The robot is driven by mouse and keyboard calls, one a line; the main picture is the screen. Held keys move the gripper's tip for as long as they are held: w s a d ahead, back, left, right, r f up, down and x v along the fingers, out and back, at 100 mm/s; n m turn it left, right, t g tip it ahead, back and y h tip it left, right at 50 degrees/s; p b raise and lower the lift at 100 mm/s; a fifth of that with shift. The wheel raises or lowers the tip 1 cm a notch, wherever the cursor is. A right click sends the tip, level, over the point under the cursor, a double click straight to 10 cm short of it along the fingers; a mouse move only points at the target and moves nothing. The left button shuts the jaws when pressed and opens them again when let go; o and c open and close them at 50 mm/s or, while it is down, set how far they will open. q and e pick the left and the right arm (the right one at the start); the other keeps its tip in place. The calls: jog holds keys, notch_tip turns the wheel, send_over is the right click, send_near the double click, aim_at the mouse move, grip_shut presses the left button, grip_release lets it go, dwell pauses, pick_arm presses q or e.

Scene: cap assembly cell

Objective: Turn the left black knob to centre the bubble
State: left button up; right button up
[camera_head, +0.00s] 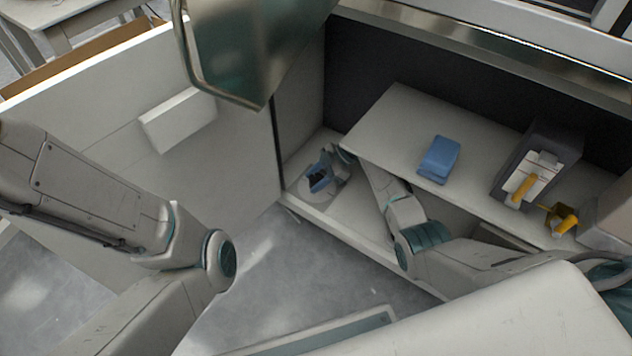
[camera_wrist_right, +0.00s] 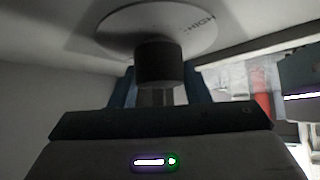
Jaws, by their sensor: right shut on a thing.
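A black knob (camera_wrist_right: 160,62) shows in the right wrist view, in front of a white round disc (camera_wrist_right: 158,28) with the letters "HIGH". My right gripper (camera_wrist_right: 162,88) is shut on this knob, with one blue finger on each side of it. In the head view my right gripper (camera_head: 320,178) is at the left end of the lower shelf, over a pale round plate. The knob cannot be made out clearly there. No bubble can be seen in either view. Only my left arm's links show; the left gripper is out of view.
A raised white shelf (camera_head: 385,130) stands beside my right forearm. It carries a blue folded cloth (camera_head: 439,158), a dark box (camera_head: 545,150) with a yellow-handled thing, and a yellow-and-black part (camera_head: 562,218). A large metal panel (camera_head: 255,50) hangs at top.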

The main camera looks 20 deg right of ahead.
jog(key=shift+n+g, duration=0.4)
jog(key=o, duration=1)
